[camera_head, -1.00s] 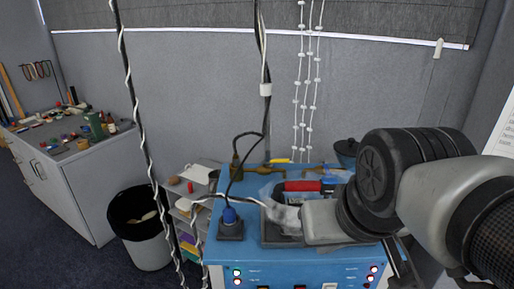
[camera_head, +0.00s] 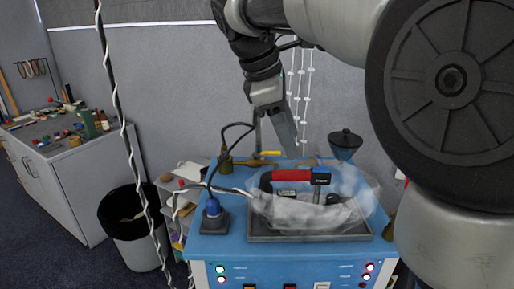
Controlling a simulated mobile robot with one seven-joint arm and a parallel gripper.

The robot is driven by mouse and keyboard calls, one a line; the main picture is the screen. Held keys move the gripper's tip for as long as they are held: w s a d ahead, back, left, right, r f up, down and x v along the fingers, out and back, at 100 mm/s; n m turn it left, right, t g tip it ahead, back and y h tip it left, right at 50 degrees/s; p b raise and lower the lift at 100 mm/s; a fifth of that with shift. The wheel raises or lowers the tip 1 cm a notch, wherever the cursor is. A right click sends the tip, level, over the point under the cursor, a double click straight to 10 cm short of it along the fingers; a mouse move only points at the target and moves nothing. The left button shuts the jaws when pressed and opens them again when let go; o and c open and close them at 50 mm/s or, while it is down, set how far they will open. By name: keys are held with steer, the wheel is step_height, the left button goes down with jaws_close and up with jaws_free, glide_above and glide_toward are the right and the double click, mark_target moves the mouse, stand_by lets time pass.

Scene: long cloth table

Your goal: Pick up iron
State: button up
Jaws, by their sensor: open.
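The thing that best fits the iron is a dark object with a red handle (camera_head: 292,176), in the head camera view. It sits in a shallow dark tray (camera_head: 310,238) on top of a blue machine. Crumpled clear or whitish plastic lies around it and hides much of its body. My gripper (camera_head: 278,150) is open and empty. It points down, above and behind the red handle in the picture, apart from it. My arm reaches in from the upper right.
Cables hang at the left and centre. A bin (camera_head: 132,228) and a grey cabinet (camera_head: 70,180) stand left.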

mark_target(301, 171)
steer(key=shift+n, duration=0.5)
steer(key=x, duration=0.4)
steer(key=b+x, duration=0.1)
steer(key=x, duration=0.3)
steer(key=w+b+x, duration=0.1)
steer(key=x, duration=0.3)
steer(key=shift+w+a+f, duration=0.1)
steer(key=shift+a, duration=0.1)
steer(key=shift+b+x, duration=0.55)
steer(key=shift+x, duration=2.1)
steer(key=shift+a+f, duration=0.1)
steer(key=shift+a, duration=0.05)
steer(key=shift+c, duration=0.4)
jaws_close()
steer(key=shift+r, duration=0.25)
